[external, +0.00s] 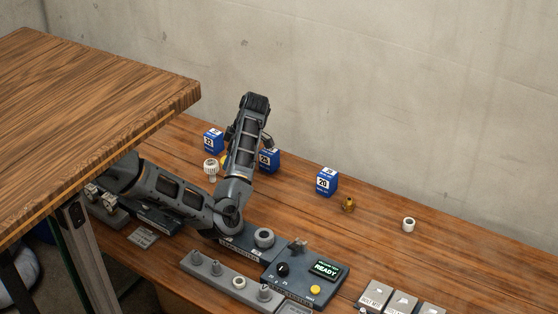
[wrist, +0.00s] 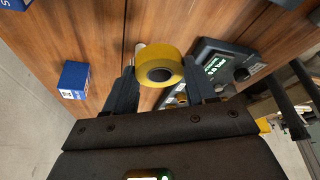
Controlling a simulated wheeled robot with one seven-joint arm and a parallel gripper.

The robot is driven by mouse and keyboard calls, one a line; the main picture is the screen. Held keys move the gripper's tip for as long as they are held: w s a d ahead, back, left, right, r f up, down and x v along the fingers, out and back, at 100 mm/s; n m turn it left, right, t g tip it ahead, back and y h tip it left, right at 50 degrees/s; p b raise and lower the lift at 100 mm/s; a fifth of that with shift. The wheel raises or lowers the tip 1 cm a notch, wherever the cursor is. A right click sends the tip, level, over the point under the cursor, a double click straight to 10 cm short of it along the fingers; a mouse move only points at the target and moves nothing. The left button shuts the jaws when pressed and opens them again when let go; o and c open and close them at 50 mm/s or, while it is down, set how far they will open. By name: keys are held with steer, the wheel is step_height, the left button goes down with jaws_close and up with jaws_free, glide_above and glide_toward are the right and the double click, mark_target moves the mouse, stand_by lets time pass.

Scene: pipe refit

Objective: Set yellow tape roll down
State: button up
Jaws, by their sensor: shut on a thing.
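The yellow tape roll (wrist: 173,58) is between the fingers of my gripper (wrist: 158,85) in the wrist view, its dark round core facing the camera. The fingers are shut on it from both sides. In the external view a small patch of yellow (external: 224,162) shows at the left edge of my arm, probably the roll. My arm link hides most of the gripper there. Whether the roll touches the bench cannot be told.
Blue boxes (external: 327,181) stand along the back of the wooden bench (external: 460,250). A white fitting (external: 211,168) is left of my arm. A brass fitting (external: 348,204) and a white ring (external: 408,224) stand at right. A control box (external: 305,274) reading READY is in front.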

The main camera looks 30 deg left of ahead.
steer(key=s+a+n+g+b, duration=0.15)
steer(key=a+n, duration=0.25)
steer(key=a, duration=1.3)
glide_above(166, 162)
steer(key=w+d, duration=0.1)
steer(key=shift+h, duration=0.4)
steer(key=f, duration=0.6)
steer(key=shift+w+d+f, duration=0.1)
steer(key=shift+d+f, duration=0.1)
steer(key=shift+a+f, duration=0.2)
steer(key=shift+f, duration=2)
steer(key=shift+f, duration=0.2)
steer(key=o, duration=1)
steer(key=shift+r, duration=0.1)
